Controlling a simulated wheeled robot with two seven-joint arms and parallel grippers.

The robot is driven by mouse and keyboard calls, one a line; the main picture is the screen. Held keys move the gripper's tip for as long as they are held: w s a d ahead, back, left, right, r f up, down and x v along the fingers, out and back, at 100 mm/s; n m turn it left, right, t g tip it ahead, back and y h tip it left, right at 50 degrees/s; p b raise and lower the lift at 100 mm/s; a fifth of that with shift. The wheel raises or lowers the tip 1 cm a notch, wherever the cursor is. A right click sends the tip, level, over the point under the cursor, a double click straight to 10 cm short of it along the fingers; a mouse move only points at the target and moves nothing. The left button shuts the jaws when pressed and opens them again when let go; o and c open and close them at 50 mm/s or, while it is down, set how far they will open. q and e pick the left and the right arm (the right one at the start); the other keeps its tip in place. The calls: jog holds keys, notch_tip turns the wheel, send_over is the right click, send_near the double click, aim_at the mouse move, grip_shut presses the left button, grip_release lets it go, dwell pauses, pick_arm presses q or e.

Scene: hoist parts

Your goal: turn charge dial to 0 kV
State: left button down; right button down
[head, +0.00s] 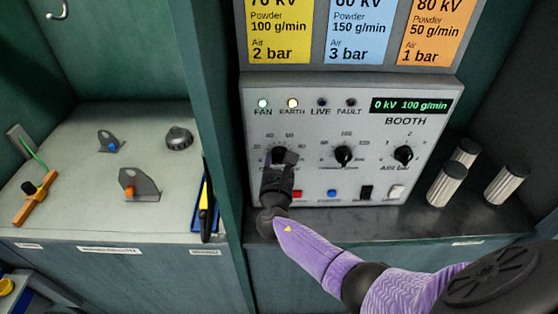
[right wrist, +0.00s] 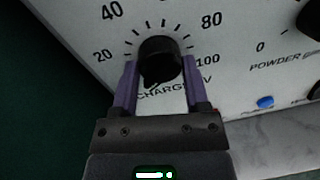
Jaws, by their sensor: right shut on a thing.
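The charge dial (right wrist: 159,58) is a round black knob on the white booth panel (head: 350,185), with a printed scale from 20 to 100 around it in the right wrist view. Its pointer end faces down and slightly left there. In the head view the dial (head: 278,154) is largely hidden by my gripper. My right gripper (right wrist: 158,74) is shut on the dial, one purple finger on each side; it also shows in the head view (head: 283,160). The green display (head: 411,105) reads 0 kV 100 g/min. My left gripper is not in view.
The powder dial (head: 343,155) and air dial (head: 403,154) sit right of the charge dial. Red, blue, black and white controls line the panel's lower edge. Ribbed cylinders (head: 446,184) stand on the right. A bench (head: 80,215) with small parts lies left, beyond a green post.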

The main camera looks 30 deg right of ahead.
jog(key=shift+f, duration=0.1)
dwell(0.4)
jog(key=shift+c, duration=1.2)
grip_release()
jog(key=shift+o, duration=0.8)
jog(key=shift+s+a, duration=0.25)
jog(key=shift+s, duration=0.1)
jog(key=p+v, duration=0.2)
jog(key=v, duration=0.7)
